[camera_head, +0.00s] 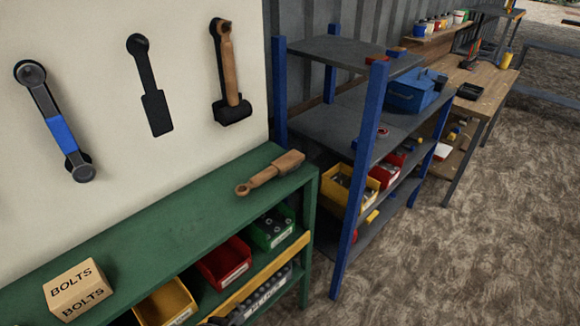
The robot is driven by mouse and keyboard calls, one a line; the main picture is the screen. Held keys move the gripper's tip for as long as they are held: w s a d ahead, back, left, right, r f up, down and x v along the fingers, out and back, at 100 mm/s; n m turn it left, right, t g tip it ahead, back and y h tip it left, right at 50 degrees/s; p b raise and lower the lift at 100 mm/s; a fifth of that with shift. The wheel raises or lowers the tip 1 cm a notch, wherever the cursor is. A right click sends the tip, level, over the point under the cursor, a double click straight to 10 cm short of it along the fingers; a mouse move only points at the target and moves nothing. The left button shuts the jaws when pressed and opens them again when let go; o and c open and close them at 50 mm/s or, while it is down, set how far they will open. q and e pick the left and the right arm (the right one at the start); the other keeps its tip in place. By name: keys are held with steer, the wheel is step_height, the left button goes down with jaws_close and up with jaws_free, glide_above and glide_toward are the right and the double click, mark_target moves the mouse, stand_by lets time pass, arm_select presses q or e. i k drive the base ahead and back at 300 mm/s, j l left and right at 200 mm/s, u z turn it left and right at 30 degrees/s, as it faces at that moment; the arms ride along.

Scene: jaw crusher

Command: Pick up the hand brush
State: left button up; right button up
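The hand brush (270,173) lies on the far right end of the green bench top (150,235). It has a wooden handle with a hole at its left end and a wider wooden head at the right, near the bench's right edge. Its bristles cannot be made out from here. It lies free, with nothing touching it but the bench. Neither of my grippers can be made out in this view.
A BOLTS box (78,290) stands at the bench's near left. Tools, including a hammer (228,70), hang on the pale board behind. Bins, including a red one (225,262), sit below. A blue-post shelf (365,150) stands right. Bench top between box and brush is clear.

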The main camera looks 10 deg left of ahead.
mark_target(283, 166)
steer(key=i+l+u, duration=0.15)
steer(key=i+l, duration=0.55)
steer(key=i, duration=0.15)
